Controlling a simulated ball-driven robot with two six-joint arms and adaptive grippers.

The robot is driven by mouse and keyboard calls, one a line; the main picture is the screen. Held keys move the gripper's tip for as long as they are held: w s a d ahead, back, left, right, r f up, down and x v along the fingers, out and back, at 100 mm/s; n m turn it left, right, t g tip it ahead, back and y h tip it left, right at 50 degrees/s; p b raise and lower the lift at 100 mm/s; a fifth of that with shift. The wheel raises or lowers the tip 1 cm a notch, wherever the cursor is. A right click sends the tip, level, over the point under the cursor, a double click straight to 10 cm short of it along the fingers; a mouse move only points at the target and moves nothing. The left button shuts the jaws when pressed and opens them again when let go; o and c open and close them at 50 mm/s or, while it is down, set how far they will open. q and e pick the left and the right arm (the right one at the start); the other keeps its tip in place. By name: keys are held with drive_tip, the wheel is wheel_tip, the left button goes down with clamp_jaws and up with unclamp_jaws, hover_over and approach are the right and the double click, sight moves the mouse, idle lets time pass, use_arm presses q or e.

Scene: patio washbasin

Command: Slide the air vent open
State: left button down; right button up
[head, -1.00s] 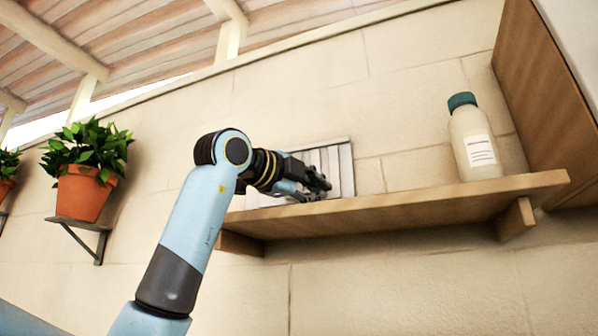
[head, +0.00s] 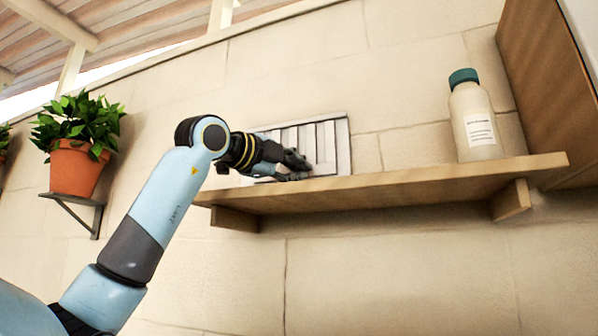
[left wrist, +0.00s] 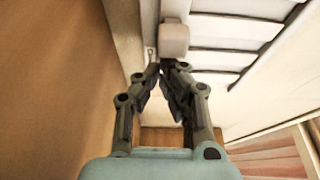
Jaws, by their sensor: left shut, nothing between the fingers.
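The air vent (head: 328,140) is a pale slatted panel in a frame on the wall, just above the wooden shelf. Its slats (left wrist: 228,60) fill the upper right of the left wrist view. A small pale knob (left wrist: 174,40) stands out at the slats' edge. My left gripper (head: 300,168) is in front of the vent's lower part, hiding some of it. In the left wrist view its fingertips (left wrist: 165,68) are together and empty, right beside the knob; I cannot tell whether they touch it. My right gripper is not in view.
The wooden shelf (head: 400,185) runs below the vent, close under my left gripper. A white bottle with a teal cap (head: 472,120) stands on its right part, beside a wooden cabinet side (head: 545,100). A potted plant (head: 78,168) stands on a bracket at left.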

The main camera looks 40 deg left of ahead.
use_arm(q)
drive_tip(key=shift+s+a+f+b, duration=0.1)
drive_tip(key=shift+a+b, duration=0.35)
drive_tip(key=shift+b, duration=0.05)
drive_tip(key=shift+s+a+f+b, duration=0.1)
drive_tip(key=shift+a+b, duration=0.35)
drive_tip(key=shift+s+a+r, duration=0.1)
drive_tip(key=shift+a, duration=0.2)
drive_tip(key=shift+d+r, duration=0.1)
drive_tip(key=shift+r, duration=0.05)
drive_tip(key=s, duration=0.3)
drive_tip(key=s+a, duration=0.1)
drive_tip(key=s, duration=0.2)
drive_tip(key=shift+s+a, duration=0.1)
drive_tip(key=shift+s, duration=0.1)
drive_tip(key=shift+s+d, duration=0.25)
drive_tip(key=shift+s, duration=0.25)
